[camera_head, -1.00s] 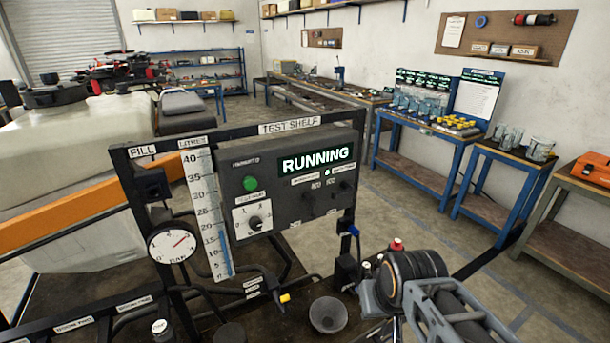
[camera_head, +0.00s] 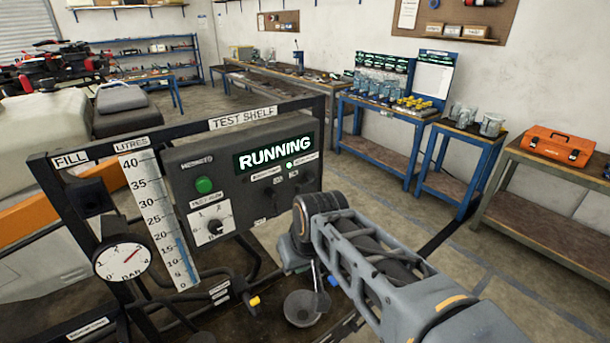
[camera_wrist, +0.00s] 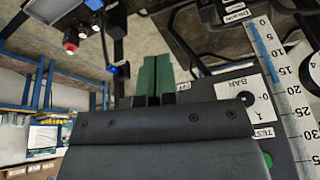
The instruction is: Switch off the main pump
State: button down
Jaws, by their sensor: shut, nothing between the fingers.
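The dark control box (camera_head: 245,175) on the test shelf shows a lit display (camera_head: 276,152) reading "RUNNING". It has a green button (camera_head: 204,185), a rotary knob (camera_head: 215,226) and small toggles (camera_head: 279,190) under the display. A small green light (camera_head: 289,165) glows by them. Most labels are too small to read. My gripper (camera_wrist: 154,75) shows green fingertips shut together and empty in the wrist view, with the box's knob (camera_wrist: 248,99) to their right. In the head view my wrist is in front of the box's lower right; the fingers cannot be made out clearly.
A litre scale (camera_head: 160,220) and a pressure gauge (camera_head: 123,262) stand left of the box. A funnel-like cup (camera_head: 300,308) and a yellow-handled valve (camera_head: 253,301) sit below. In the wrist view, a red knob (camera_wrist: 70,46) is left of my fingers. Benches stand at right.

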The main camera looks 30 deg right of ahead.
jog(key=w+d+r+t+y, duration=0.2)
jog(key=w+d+r+y, duration=0.4)
jog(key=w+d+r, duration=0.8)
jog(key=d+r, duration=0.3)
jog(key=d, duration=0.1)
jog(key=shift+w+t, duration=0.3)
jog(key=shift+t, duration=0.1)
jog(key=shift+f, duration=0.1)
jog(key=p, duration=0.1)
send_over(307, 176)
jog(key=s, duration=0.3)
jog(key=f, duration=0.6)
jog(key=shift+w+a+f, duration=0.15)
jog(key=shift+w+f, duration=0.05)
jog(key=shift+f, duration=0.15)
jog(key=shift+s+a+f+p, duration=0.25)
jog(key=shift+a+f, duration=0.2)
jog(key=shift+f, duration=0.35)
jog(key=shift+s+a+f+p, duration=0.1)
jog(key=shift+s+a+f, duration=0.1)
jog(key=shift+a+f, duration=0.4)
jog(key=shift+d+f+b, duration=0.25)
jog(key=shift+f+b, duration=0.05)
jog(key=shift+b, duration=0.05)
